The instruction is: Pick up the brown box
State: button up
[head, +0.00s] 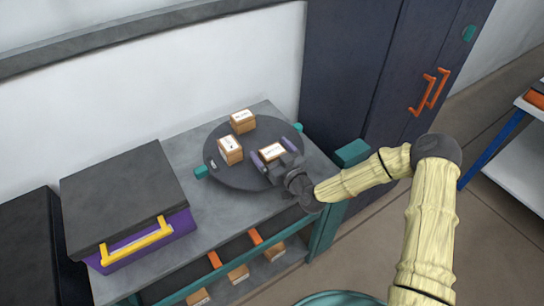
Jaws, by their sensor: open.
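Three brown boxes with white labels sit on a dark round turntable (218,172) on a grey workbench. One brown box (243,121) is at the back, and another brown box (230,150) is at the left. The third brown box (271,152) is at the front right. My gripper (271,149) is open there, with its fingers on either side of this third box in the picture. The gripper body hides the box's lower part, and I cannot tell whether the fingers touch it. The other two boxes are clear of my gripper.
A purple case (180,228) with a dark lid and yellow handle stands on the workbench (185,150) at the left. More boxes lie on the lower shelf (245,288). A dark cabinet (365,70) with orange handles stands behind my arm at the right.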

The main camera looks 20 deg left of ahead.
aim_at(273, 150)
jog(key=shift+w+d, duration=0.1)
jog(key=c, duration=1.1)
jog(key=shift+r+b, duration=0.75)
jog(key=shift+r, duration=4.25)
